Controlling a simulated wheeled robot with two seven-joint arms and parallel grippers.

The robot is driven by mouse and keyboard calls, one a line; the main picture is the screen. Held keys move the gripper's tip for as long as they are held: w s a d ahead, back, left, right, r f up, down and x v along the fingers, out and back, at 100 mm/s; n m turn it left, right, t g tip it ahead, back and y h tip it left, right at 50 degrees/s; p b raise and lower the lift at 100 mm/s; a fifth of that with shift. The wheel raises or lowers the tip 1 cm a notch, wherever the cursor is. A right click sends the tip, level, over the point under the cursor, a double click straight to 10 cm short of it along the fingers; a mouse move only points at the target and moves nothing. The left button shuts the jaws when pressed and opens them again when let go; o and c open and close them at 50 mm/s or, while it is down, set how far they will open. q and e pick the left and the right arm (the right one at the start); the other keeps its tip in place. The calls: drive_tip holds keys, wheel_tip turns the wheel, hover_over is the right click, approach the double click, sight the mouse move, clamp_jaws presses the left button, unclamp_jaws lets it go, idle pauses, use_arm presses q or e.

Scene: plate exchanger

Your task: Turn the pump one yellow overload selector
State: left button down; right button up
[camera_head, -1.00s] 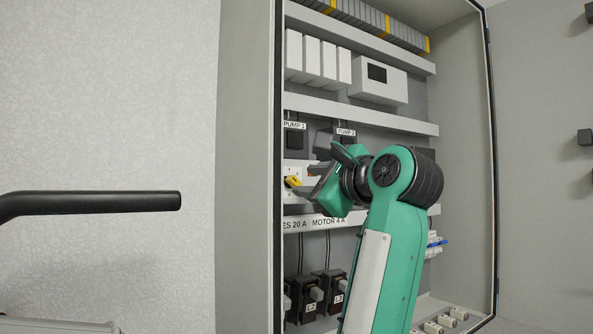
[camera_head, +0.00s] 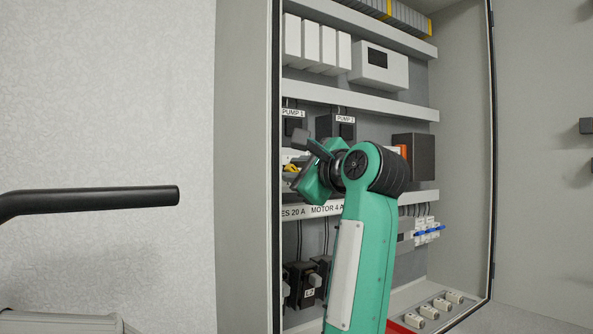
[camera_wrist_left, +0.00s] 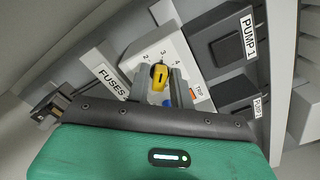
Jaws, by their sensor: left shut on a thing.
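The yellow overload selector (camera_wrist_left: 158,76) is a small knob on a white plate (camera_wrist_left: 158,42) marked with numbers, 2, 3 and 4 legible, and an orange TRIP mark. In the wrist view the fingers of my left gripper (camera_wrist_left: 161,82) lie on either side of the knob, shut on it. The knob's dark-marked end faces roughly toward the 3. In the head view my left gripper (camera_head: 297,160) is at the panel and the yellow selector (camera_head: 290,168) shows only partly behind the fingers. The PUMP 1 label (camera_head: 293,113) is above it. My right gripper is not in view.
A dark block labelled PUMP 2 (camera_head: 345,119) stands close to the right of my gripper. A FUSES label (camera_wrist_left: 114,82) lies beside the selector plate. White rails (camera_head: 370,103) cross above, and the cabinet's left edge (camera_head: 276,200) is close.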

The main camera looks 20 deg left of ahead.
use_arm(q)
drive_tip(key=m, duration=0.2)
drive_tip(key=shift+m, duration=0.4)
drive_tip(key=m+b, duration=0.1)
drive_tip(key=m, duration=0.3)
drive_tip(key=shift+r, duration=0.1)
drive_tip(key=shift+d+m, duration=0.1)
drive_tip(key=shift+m, duration=1.4)
drive_tip(key=shift+r, duration=0.1)
drive_tip(key=c, duration=1.4)
unclamp_jaws()
drive_tip(key=shift+w, duration=0.1)
drive_tip(key=shift+c, duration=0.2)
